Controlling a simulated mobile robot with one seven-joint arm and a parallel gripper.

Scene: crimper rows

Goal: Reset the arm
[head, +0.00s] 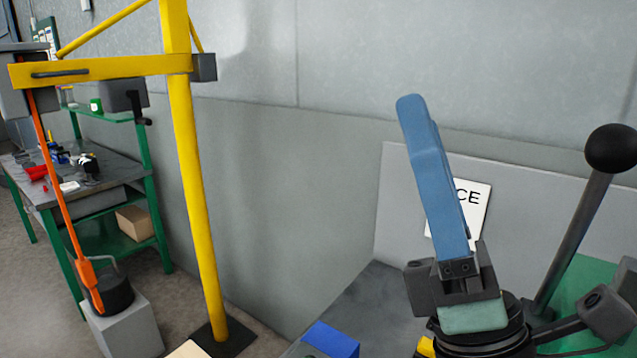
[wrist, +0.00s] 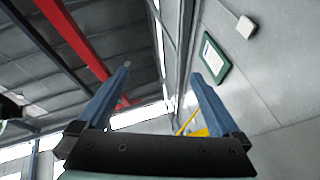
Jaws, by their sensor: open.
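My gripper (head: 413,102) is raised in the right half of the head view, with its blue fingers pointing up and leaning slightly left. From the side the fingers overlap there. In the wrist view my gripper (wrist: 159,74) shows two blue fingers set wide apart with nothing between them. The wrist camera looks up at the ceiling and wall.
A lever with a black ball knob (head: 611,149) stands right of my gripper. A partly covered white sign (head: 478,205) is behind. A grey bench (head: 372,300) holds a blue block (head: 332,340). A yellow post crane (head: 190,170) and green-legged workbench (head: 110,185) stand left.

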